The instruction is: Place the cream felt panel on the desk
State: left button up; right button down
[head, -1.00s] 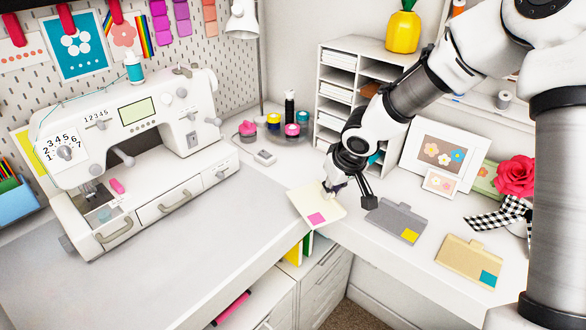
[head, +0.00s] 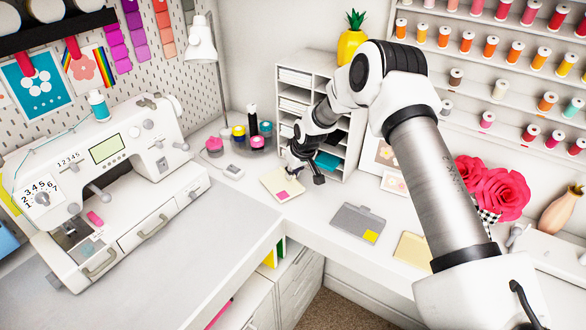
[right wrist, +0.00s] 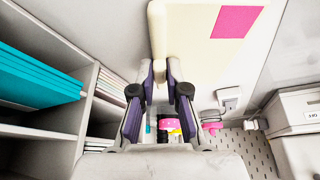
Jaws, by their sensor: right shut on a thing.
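The cream felt panel (head: 276,183), a pale sheet with a pink square near one corner, is at the back corner of the white desk (head: 320,208). My right gripper (head: 294,171) is shut on its edge, on the side towards the shelf unit. In the right wrist view the fingertips of my right gripper (right wrist: 160,74) pinch the edge of the cream felt panel (right wrist: 192,45), which spreads away beyond them. I cannot tell whether its underside touches the desk. My left gripper is not in view.
A grey panel (head: 352,218) with a yellow square and a tan panel (head: 411,246) lie on the desk to the right. A white shelf unit (head: 347,152) stands behind. Spools and a small white device (head: 233,171) are at left, beside the sewing machine (head: 130,165).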

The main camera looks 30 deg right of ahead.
jog(key=shift+f, duration=0.45)
jog(key=c, duration=1.2)
grip_release()
jog(key=shift+r, duration=0.1)
jog(key=shift+r, duration=0.2)
jog(key=b+v, duration=0.2)
jog(key=v, duration=0.9)
jog(key=shift+s+r, duration=0.1)
jog(key=shift+r, duration=0.3)
